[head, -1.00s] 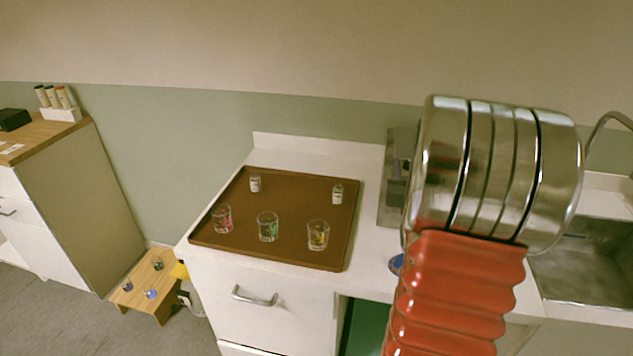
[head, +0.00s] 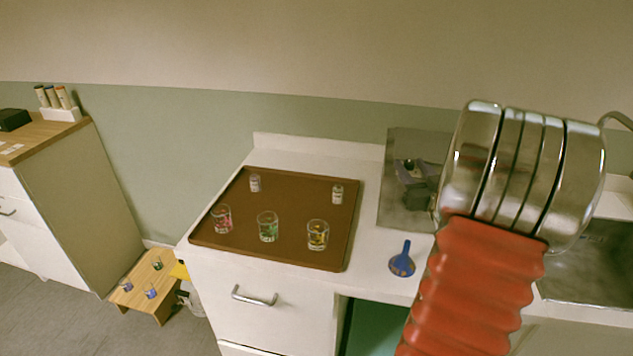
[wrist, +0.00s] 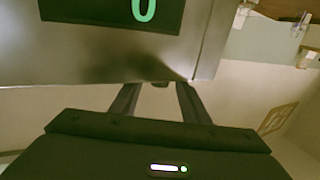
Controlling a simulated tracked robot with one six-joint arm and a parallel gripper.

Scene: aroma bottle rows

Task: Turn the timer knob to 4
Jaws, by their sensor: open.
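In the wrist view a metal-faced timer box (wrist: 90,72) fills the upper left, with a dark display (wrist: 90,12) that shows a green 0, cut by the top edge. My gripper (wrist: 158,92) is open, with its two dark fingers pointing up at the box's lower edge. In the head view a grey metal box (head: 400,215) stands on the counter, partly behind my arm. A dark shape in front of it is too unclear to name.
A brown tray (head: 285,195) holds three glasses with coloured contents and two small bottles. A sink (head: 590,265) lies at the right, partly behind my arm.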

